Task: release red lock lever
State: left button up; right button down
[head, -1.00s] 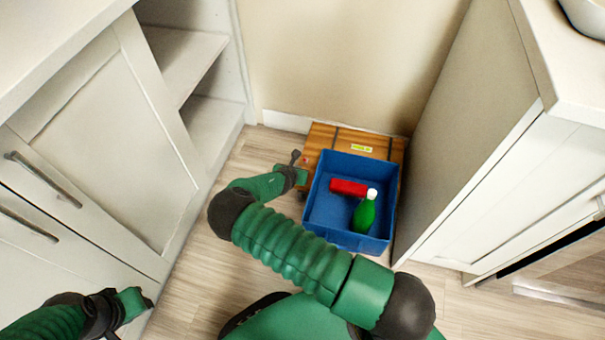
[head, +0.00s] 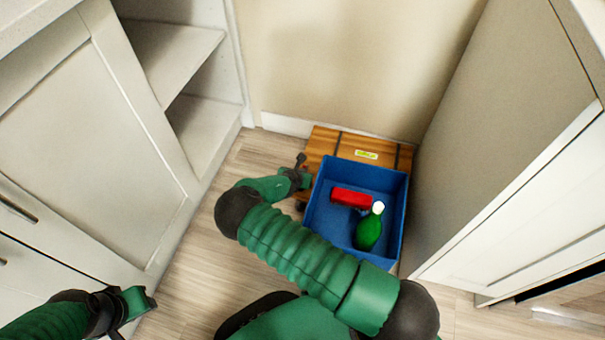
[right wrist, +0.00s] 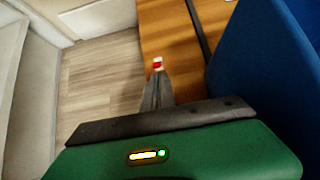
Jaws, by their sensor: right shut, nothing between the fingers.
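The small red lock lever (right wrist: 157,65), with a white part, shows at the left edge of the wooden platform (right wrist: 165,30) in the right wrist view. My right gripper (right wrist: 158,82) is shut and empty, its fingertips right at the lever. Whether they touch it I cannot tell. In the head view my right gripper (head: 301,162) is at the left edge of the platform (head: 325,140), and the lever is too small or hidden to make out. My left gripper (head: 138,302) is at the lower left, away from the platform, its jaws unclear.
A blue bin (head: 405,200) on the platform holds a red object (head: 350,198) and a green bottle (head: 369,230) with a white cap. Open shelves (head: 205,125) and cabinets stand left, a cabinet panel (head: 490,150) close on the right. Bare floor (head: 205,255) lies left of the bin.

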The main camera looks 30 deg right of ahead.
jog(key=shift+r, duration=0.1)
jog(key=shift+d+r+y+p, duration=0.2)
jog(key=shift+r+y+p, duration=0.1)
jog(key=shift+p, duration=0.3)
jog(key=shift+w+g+p, duration=0.1)
jog(key=shift+g+p, duration=0.25)
jog(key=shift+g, duration=0.15)
jog(key=shift+y, duration=0.3)
